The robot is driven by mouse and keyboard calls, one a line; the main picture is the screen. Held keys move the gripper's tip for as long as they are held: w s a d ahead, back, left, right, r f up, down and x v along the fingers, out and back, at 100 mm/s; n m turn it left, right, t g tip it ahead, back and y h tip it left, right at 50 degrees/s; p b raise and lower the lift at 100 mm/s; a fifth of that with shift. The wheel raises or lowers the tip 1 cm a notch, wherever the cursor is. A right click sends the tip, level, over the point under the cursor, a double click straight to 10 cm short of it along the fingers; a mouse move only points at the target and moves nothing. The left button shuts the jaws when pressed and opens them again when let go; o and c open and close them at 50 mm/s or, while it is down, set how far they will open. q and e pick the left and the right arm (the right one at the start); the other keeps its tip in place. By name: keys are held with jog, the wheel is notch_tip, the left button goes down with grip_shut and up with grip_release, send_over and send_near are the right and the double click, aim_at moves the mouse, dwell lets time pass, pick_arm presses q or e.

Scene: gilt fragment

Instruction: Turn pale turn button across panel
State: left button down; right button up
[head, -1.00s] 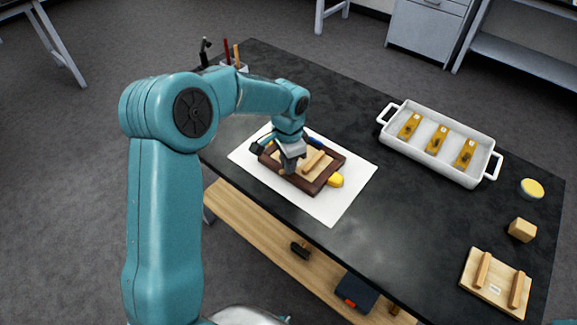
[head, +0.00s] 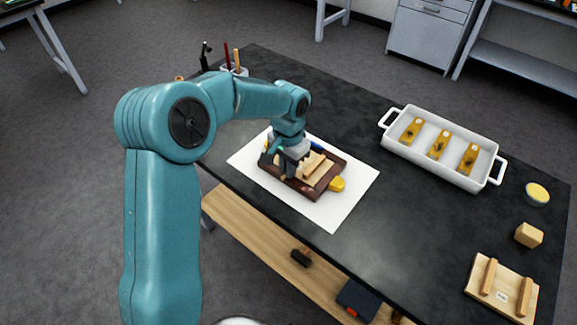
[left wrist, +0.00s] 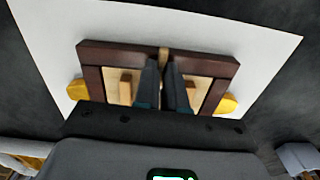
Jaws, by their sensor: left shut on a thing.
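A dark brown frame (head: 328,178) holds a light wood panel with raised wooden strips; the frame (left wrist: 105,52) also fills the middle of the left wrist view. The pale turn button (left wrist: 163,54) shows as a short tan piece over the frame's far rail, just beyond my left fingertips. The fingers hide most of the button. My right gripper is not in view.
The frame lies on a white sheet (head: 335,212). Yellow pieces (head: 337,184) sit beside it. A white tray (head: 450,170) with several labelled pieces stands to the right. A wooden block (head: 528,235) and a board with two strips (head: 508,291) lie farther right. The black table between is clear.

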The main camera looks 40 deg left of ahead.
pick_arm(q)
jog(key=c, duration=1.2)
grip_release()
jog(key=shift+r, duration=0.15)
notch_tip(320, 180, up, 16)
jog(key=shift+p, duration=0.3)
jog(key=shift+s, duration=0.1)
